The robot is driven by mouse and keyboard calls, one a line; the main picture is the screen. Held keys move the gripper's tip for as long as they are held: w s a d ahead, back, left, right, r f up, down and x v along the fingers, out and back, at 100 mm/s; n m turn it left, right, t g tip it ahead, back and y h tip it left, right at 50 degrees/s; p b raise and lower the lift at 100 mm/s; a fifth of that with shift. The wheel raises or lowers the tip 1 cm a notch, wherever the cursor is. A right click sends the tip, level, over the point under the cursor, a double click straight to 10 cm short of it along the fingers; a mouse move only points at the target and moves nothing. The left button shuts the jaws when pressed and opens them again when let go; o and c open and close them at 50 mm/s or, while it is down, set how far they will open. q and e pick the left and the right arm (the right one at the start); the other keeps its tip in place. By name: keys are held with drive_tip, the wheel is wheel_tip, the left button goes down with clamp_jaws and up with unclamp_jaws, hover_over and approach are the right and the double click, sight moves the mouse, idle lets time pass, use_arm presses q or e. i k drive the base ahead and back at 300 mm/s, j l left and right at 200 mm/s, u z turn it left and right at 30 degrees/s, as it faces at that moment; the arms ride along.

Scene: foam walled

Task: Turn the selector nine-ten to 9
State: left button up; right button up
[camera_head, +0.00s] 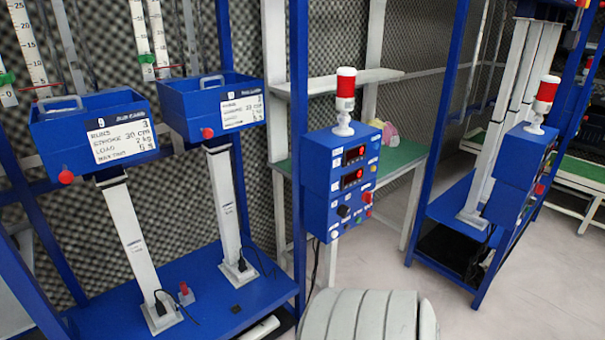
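A blue control box (341,185) stands upright on a blue frame post near the middle of the view. Its right-hand face carries two red digital displays, a black knob (343,211), a red button (367,197) and several smaller controls. The black knob looks like a selector, but its pointer direction and the labels are too small to read, so I cannot tell which control is the nine-ten selector or where it is set. Neither of my grippers is in view, and nothing is seen touching the box.
A red-and-white signal lamp (345,100) tops the box. A second blue box (520,172) with a lamp stands at right. Two labelled blue bins (93,130) (212,105) on grey posts stand at left. A green-topped table (400,160) is behind. Pale floor (390,262) is clear between the frames.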

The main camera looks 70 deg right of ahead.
sight(343, 210)
drive_tip(key=l+z, duration=0.1)
drive_tip(key=z, duration=2.4)
